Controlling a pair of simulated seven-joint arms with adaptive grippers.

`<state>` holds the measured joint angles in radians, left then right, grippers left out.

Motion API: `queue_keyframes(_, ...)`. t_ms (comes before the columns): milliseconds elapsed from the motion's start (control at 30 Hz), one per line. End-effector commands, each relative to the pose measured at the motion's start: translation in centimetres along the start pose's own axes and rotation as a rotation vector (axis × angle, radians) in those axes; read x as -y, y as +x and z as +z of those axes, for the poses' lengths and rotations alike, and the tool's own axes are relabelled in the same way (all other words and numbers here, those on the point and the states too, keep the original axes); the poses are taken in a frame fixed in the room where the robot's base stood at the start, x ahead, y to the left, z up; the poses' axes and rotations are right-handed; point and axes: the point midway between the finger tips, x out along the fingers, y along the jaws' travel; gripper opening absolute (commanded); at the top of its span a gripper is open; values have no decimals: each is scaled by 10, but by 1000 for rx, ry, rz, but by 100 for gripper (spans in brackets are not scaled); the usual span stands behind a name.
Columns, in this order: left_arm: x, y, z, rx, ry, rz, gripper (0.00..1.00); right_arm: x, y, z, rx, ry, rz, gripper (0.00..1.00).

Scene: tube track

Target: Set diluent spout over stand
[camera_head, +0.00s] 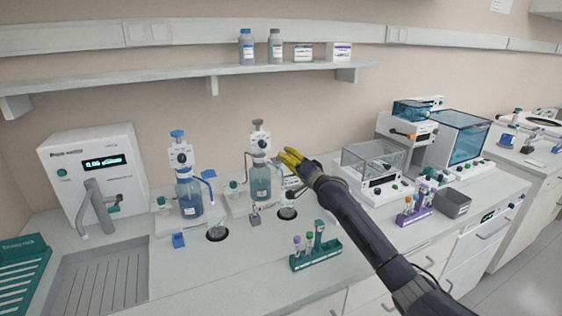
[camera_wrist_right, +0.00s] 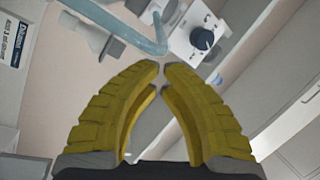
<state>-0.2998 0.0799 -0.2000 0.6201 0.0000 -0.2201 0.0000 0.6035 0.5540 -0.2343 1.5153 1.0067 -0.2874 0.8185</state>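Two bottle-top dispensers stand on the bench: a blue-topped one (camera_head: 188,198) with a blue spout (camera_head: 207,176), and a grey-topped one (camera_head: 261,184). Their labels are too small to read, so I cannot tell which holds diluent. A small vessel on a dark round spot stands in front of each, at left (camera_head: 217,234) and right (camera_head: 287,213). My right gripper (camera_head: 290,156) is beside the grey-topped dispenser's head, its yellow fingertips almost together (camera_wrist_right: 161,66). In the wrist view a curved pale spout (camera_wrist_right: 132,40) passes just beyond the tips; contact is unclear. My left gripper is out of view.
A teal rack with tubes (camera_head: 315,255) stands at the front, and a purple rack (camera_head: 414,212) to its right. A balance with a clear cover (camera_head: 374,165) is right of my gripper. A blue block (camera_head: 179,240) and a grey block (camera_head: 255,218) sit near the dispensers.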

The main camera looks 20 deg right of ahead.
Motion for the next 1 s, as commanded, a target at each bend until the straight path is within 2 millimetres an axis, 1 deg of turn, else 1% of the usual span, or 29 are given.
queue_keyframes(100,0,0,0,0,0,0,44,-1,0,-19,-5,-3,3,0)
queue_keyframes(167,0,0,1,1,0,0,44,-2,-8,-13,-1,1,3,0)
queue_keyframes(700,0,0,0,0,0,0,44,7,-78,-1,-2,0,2,0)
queue_keyframes(800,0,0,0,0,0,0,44,8,-86,0,-2,1,3,0)
queue_keyframes(1000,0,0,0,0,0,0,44,9,-96,2,-2,0,3,0)
